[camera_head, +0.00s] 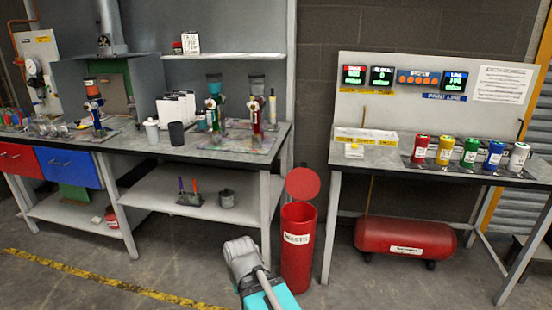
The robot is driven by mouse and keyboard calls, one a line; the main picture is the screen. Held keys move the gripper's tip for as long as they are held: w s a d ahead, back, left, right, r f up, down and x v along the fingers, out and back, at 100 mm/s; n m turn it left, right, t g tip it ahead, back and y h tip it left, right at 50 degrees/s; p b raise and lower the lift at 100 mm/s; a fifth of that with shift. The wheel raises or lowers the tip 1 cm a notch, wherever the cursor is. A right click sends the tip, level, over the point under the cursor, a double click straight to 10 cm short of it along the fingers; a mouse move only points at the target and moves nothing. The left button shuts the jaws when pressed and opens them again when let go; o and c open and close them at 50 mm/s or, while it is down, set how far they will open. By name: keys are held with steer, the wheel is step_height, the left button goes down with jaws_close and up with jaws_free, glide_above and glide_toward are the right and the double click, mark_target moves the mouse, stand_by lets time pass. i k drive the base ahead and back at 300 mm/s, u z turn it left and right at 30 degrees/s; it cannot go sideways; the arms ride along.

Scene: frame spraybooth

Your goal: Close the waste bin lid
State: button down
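The waste bin (296,255) is a tall red cylinder with a white label, standing upright on the floor between the two benches. Its round red lid (303,183) is open, raised steeply above the back of the rim. Part of my arm, grey and teal, shows at the bottom centre, to the left of the bin in the picture and in front of it. No gripper fingers can be made out, so my gripper is not seen in this view. No contact with the lid shows.
The left workbench (205,172) has a lower shelf with a grey can (227,198). The right bench (390,162) carries several coloured paint cups, with a red tank (405,238) below. A yellow line (105,282) marks the floor, which is clear in front of the left bench.

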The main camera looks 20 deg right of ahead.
mark_target(302, 183)
steer(key=u, duration=0.1)
steer(key=i, duration=1.2)
steer(key=z, duration=0.75)
steer(key=i, duration=0.55)
steer(key=z, duration=0.5)
steer(key=k, duration=0.9)
steer(key=z, duration=0.1)
